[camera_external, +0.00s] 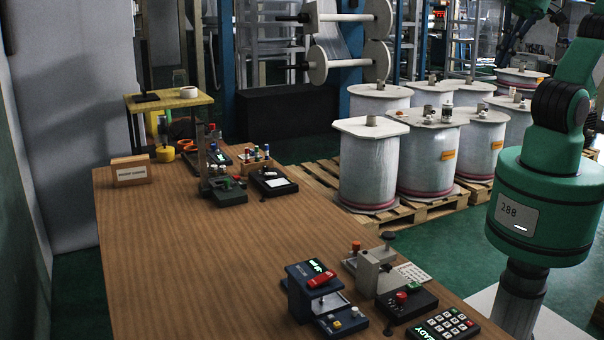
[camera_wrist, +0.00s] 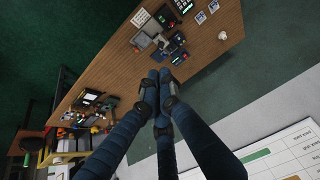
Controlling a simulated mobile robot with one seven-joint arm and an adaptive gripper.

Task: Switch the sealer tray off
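A blue bench device (camera_external: 308,292), likely the sealer, stands near the front of the wooden table. It has a lit green display and a red lever (camera_external: 321,279) on top. A low blue tray-like part (camera_external: 341,321) in front carries small coloured buttons. Their switch state is too small to read. In the wrist view a dark blue device (camera_wrist: 174,48) is probably the same one, just beyond my fingertips. My gripper (camera_wrist: 160,78) shows there with its fingers drawn together, nothing seen between them. In the external view my arm is at the right and its gripper is out of frame.
Next to the blue device stand a grey press (camera_external: 371,267), a black box with red and green buttons (camera_external: 406,301) and a keypad with a lit display (camera_external: 444,326). More small devices (camera_external: 222,190) sit at the table's far end. The table middle (camera_external: 200,260) is clear.

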